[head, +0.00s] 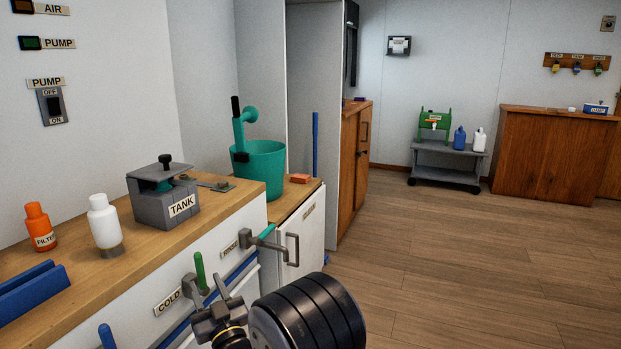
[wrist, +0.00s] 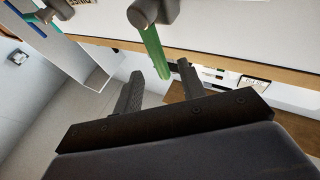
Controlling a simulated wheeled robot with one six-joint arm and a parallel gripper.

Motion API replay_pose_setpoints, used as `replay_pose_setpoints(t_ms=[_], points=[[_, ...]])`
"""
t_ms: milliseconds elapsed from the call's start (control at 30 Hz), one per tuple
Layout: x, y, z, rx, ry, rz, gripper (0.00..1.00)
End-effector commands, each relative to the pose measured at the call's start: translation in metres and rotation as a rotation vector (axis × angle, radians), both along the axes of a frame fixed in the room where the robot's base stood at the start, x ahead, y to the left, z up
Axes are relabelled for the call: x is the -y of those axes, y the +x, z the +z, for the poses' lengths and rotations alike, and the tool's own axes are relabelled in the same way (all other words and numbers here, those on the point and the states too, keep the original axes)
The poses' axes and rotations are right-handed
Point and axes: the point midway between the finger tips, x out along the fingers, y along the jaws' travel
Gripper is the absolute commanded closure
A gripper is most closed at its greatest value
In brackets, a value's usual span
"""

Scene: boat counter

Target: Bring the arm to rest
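My gripper (head: 213,298) is at the front of the counter, low in the head view, with my dark arm link beside it. In the wrist view my gripper (wrist: 160,70) has its two fingers apart, with nothing clasped. A green lever handle (head: 200,270) stands up on the counter front by the COLD label, just behind my gripper. In the wrist view the green handle (wrist: 154,52) appears between the fingertips, not touching either as far as I can see. I cannot tell how deep it is between them.
Another lever (head: 265,238) sticks out of the counter front near the cupboard handle (head: 292,249). The counter top (head: 130,262) bears the TANK block (head: 168,205), a white bottle (head: 104,221), an orange FILTER bottle (head: 39,228) and a blue rack (head: 35,290). The floor (head: 450,260) at right is clear.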

Motion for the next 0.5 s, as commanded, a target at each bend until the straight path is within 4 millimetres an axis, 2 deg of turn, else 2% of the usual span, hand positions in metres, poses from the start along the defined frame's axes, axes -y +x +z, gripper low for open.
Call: replay_pose_setpoints(t_ms=[300,500], points=[[0.027,-0.04,-0.018,0.0,0.0,0.0,0.61],[0.006,-0.009,-0.004,0.004,0.003,-0.001,0.61]])
